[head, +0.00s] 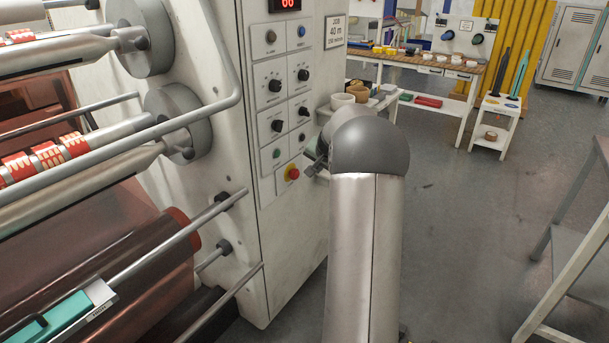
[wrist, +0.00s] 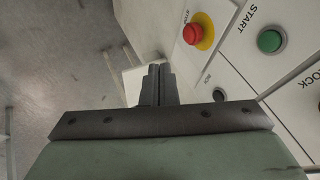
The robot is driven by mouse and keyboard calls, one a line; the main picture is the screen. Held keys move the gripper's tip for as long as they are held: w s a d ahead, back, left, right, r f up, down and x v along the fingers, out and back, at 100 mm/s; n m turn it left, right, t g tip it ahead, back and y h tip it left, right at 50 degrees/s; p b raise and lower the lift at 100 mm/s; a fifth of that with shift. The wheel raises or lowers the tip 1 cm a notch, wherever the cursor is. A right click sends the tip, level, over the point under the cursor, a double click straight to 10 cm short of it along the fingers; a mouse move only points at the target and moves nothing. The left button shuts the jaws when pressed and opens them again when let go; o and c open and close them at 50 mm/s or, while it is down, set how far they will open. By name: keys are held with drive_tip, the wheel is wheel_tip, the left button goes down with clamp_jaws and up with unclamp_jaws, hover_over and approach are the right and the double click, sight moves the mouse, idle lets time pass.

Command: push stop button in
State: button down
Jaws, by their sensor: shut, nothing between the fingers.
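The red stop button (head: 293,173) sits on a yellow collar low on the white machine's control panel. In the wrist view, the stop button (wrist: 193,33) is a red dome on its yellow ring, beside the word STOP. My gripper (head: 311,168) is just right of the button in the head view, partly hidden by my arm. In the wrist view, my gripper (wrist: 156,68) is shut and empty. Its tips point up the picture, below and left of the button, and appear apart from it. I cannot tell the exact gap.
A green start button (wrist: 270,41) is to the right of the stop button in the wrist view. A small dark button (wrist: 219,94) is nearer the gripper. Black knobs (head: 275,86) line the panel above. Rollers (head: 150,150) fill the left. Open floor (head: 450,220) lies right.

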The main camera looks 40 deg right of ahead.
sight(297, 175)
drive_tip(key=w+f+p, duration=0.1)
drive_tip(key=w+f, duration=0.7)
drive_tip(key=w, duration=0.1)
drive_tip(key=shift+w+d, duration=0.25)
drive_tip(key=shift+d, duration=0.15)
